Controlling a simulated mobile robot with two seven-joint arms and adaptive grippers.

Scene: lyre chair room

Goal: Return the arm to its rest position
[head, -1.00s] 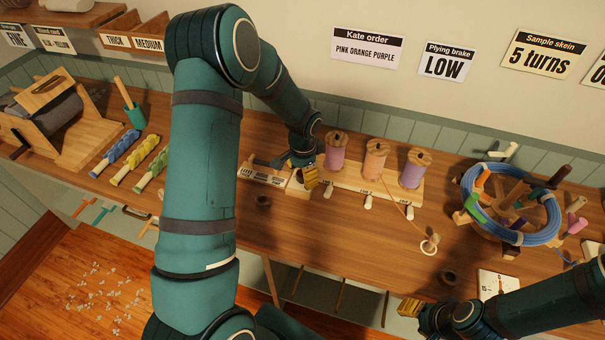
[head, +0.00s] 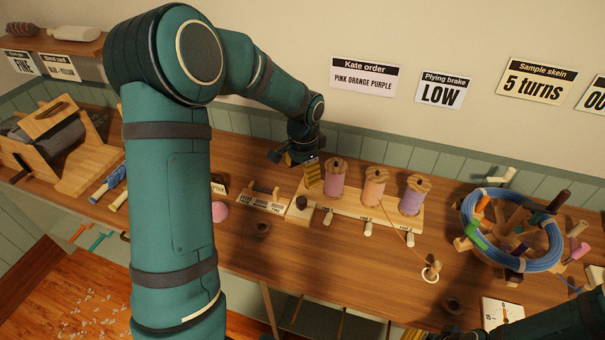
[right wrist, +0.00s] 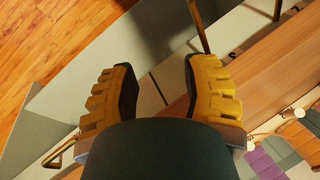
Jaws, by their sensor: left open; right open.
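My left arm (head: 170,200) rises from the bottom of the head view, bends at the top left and reaches right over the bench. My left gripper (head: 299,169) is open above the bench, just left of the pink spool (head: 335,179). It appears empty, though the wrist partly hides its fingers. My right arm (head: 550,324) shows at the lower right corner of the head view. In the right wrist view, my right gripper (right wrist: 160,82) is open with nothing between its yellow fingers, over the bench front and wooden floor.
An orange spool (head: 374,186) and a purple spool (head: 414,194) stand beside the pink one on a wooden rack (head: 350,204). A skein winder with blue yarn (head: 466,215) is at the right. A drum carder (head: 60,150) is at the left. The bench middle is mostly clear.

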